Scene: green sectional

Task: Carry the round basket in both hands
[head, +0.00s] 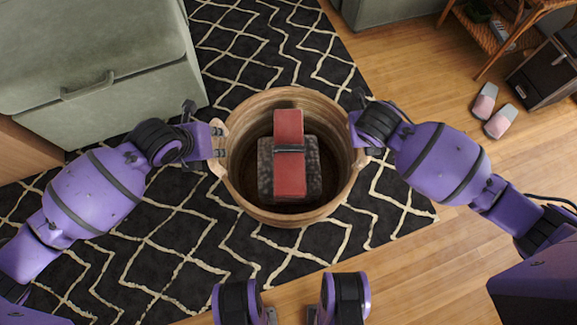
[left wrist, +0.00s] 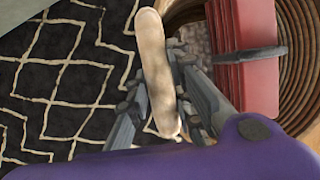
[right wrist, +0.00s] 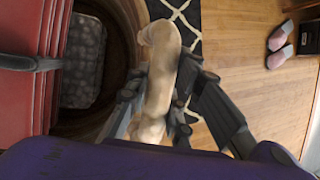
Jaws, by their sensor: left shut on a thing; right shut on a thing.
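The round wooden basket (head: 253,206) is in the middle of the head view, with a red block-like thing with a dark band (head: 290,175) and a grey speckled thing (head: 265,185) inside. My left gripper (head: 216,142) is at the basket's left side, shut on the pale left handle (left wrist: 155,70). My right gripper (head: 358,138) is at the right side, shut on the pale right handle (right wrist: 160,80). The right fingertips are partly hidden by the wrist in the head view. I cannot tell whether the basket is off the floor.
A black rug with cream lines (head: 330,240) lies below. A green sofa section (head: 95,60) stands close on the left. Pink slippers (head: 500,121), a dark cabinet (head: 545,75) and a wicker shelf (head: 490,35) are at the right. Wooden floor (head: 440,80) between is clear.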

